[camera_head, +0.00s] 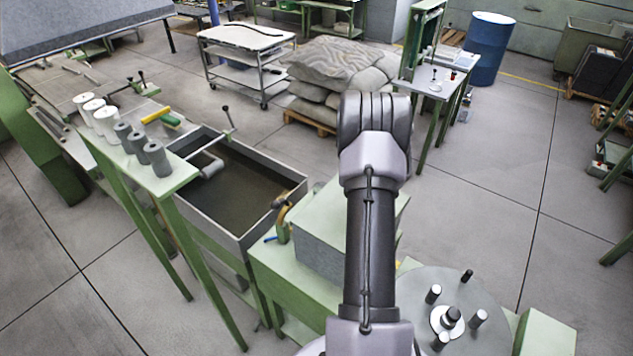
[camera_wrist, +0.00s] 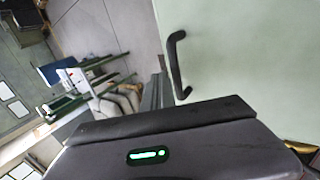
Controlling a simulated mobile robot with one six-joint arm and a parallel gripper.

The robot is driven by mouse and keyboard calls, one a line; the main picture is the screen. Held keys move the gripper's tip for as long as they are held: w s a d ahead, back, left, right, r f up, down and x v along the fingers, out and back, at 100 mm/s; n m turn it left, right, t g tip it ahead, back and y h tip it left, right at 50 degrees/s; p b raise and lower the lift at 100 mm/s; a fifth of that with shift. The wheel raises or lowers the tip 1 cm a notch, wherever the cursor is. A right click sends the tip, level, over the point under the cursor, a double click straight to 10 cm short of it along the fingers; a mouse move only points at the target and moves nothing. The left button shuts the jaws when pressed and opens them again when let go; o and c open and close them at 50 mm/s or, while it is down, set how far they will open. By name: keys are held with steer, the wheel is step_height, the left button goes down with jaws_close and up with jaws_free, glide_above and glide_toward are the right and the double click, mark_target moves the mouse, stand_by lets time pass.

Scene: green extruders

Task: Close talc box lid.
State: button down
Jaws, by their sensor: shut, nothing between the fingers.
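A pale green panel with a black bar handle (camera_wrist: 177,65) fills the right of the wrist view; it looks like a lid. My gripper (camera_wrist: 165,122) shows along the bottom of that view as a dark body with a green light. It is shut and empty, close to the panel and apart from the handle. In the head view, a grey box with a pale green top (camera_head: 322,225) stands behind my arm, which hides its right part. My gripper is hidden there. I cannot tell whether the lid is fully closed.
An open grey trough (camera_head: 245,185) with a dark inside and a roller stands left of the box. A bench with white and grey cylinders (camera_head: 130,140) is farther left. A round plate with pegs (camera_head: 465,300) is at lower right.

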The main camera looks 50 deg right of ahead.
steer(key=w+v, duration=0.1)
steer(key=v, duration=1.5)
steer(key=w+a+f+m+t+y+b, duration=0.1)
steer(key=w+a+m+t+b, duration=0.15)
steer(key=a+b, duration=0.95)
steer(key=a+f+t+y+b, duration=0.1)
steer(key=a+f+y+b, duration=0.15)
steer(key=a, duration=1.45)
steer(key=s+a+f+m+y+b, duration=0.1)
steer(key=s+a+f+b, duration=0.3)
steer(key=a, duration=0.4)
steer(key=s+a+f+t+y+b, duration=0.1)
steer(key=s+a+f+b, duration=0.3)
steer(key=a, duration=0.4)
steer(key=s+a+f+m+t+y+b, duration=0.1)
steer(key=s+a+f+y+b, duration=0.2)
steer(key=a, duration=0.5)
steer(key=s+f+b, duration=0.1)
steer(key=s, duration=0.1)
steer(key=shift+s+a+m, duration=0.2)
steer(key=shift+s+m, duration=0.15)
steer(key=shift+f, duration=0.1)
